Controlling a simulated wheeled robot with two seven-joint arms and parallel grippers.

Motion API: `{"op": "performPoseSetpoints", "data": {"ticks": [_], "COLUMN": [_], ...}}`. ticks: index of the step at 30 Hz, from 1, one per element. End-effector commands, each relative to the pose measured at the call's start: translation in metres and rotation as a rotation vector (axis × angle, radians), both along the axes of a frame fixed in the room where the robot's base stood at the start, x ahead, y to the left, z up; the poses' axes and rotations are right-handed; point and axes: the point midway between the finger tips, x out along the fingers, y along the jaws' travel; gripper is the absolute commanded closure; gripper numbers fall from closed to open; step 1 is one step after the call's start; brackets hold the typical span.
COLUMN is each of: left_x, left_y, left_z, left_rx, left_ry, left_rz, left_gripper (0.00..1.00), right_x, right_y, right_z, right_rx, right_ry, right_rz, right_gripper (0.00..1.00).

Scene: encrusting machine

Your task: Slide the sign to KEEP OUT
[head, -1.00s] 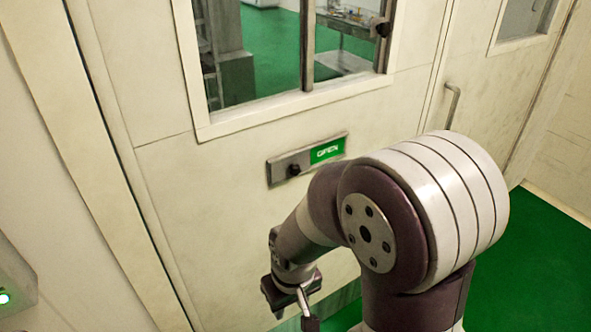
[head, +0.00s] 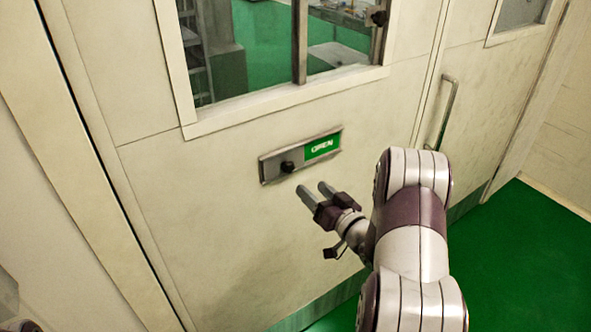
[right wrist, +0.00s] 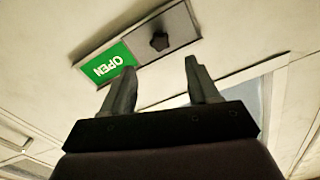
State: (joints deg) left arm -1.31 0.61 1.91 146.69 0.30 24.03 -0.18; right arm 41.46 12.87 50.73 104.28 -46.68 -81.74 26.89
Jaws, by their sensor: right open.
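The sliding sign (head: 300,156) is mounted on the pale door below its window. Its right part shows a green OPEN panel (head: 322,147); its left part is a grey slider plate (head: 268,168) with a dark knob (head: 288,167). My right gripper (head: 313,188) is open and empty, just below the sign, with its fingers pointing toward the door. In the right wrist view the fingers (right wrist: 160,82) stand apart, with the knob (right wrist: 159,41) and the green OPEN panel (right wrist: 108,64) beyond them, upside down. The fingers are apart from the knob.
The door (head: 200,220) fills most of the view, with a window (head: 260,50) above the sign. A second door with a vertical handle (head: 447,110) stands to the right. The green floor (head: 520,250) is clear at the lower right.

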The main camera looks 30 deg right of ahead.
Motion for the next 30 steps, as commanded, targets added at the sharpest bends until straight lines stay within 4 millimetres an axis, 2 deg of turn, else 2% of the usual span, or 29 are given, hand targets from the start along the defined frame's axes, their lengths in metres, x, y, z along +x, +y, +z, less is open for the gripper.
{"op": "performPoseSetpoints", "data": {"ticks": [3,9,15,22,23,27,28,30], "left_x": [0.000,0.000,0.000,0.000,0.000,0.000,0.000,0.000], "left_y": [0.000,0.000,0.000,0.000,0.000,0.000,0.000,0.000], "left_z": [0.014,0.024,0.026,0.026,0.026,0.026,0.026,0.026], "left_rx": [0.000,0.000,0.000,0.000,0.000,0.000,0.000,0.000], "left_ry": [0.000,0.000,0.000,0.000,0.000,0.000,0.000,0.000], "left_rz": [0.000,0.000,0.000,0.000,0.000,0.000,0.000,0.000], "left_gripper": [1.00,1.00,1.00,1.00,1.00,1.00,1.00,1.00], "right_x": [0.033,0.074,0.089,0.089,0.089,0.089,0.089,0.089], "right_y": [0.004,0.007,0.007,0.007,0.007,0.007,0.007,0.007], "right_z": [0.004,0.003,0.001,0.000,0.000,0.000,0.000,0.000], "right_rx": [0.000,-0.001,0.000,-0.001,-0.001,-0.001,-0.001,-0.001], "right_ry": [0.001,0.002,0.003,0.003,0.003,0.002,0.003,0.002], "right_rz": [0.004,0.001,-0.002,-0.002,-0.002,-0.001,-0.002,-0.001], "right_gripper": [0.40,0.40,0.40,0.40,0.46,0.92,1.00,1.00]}}
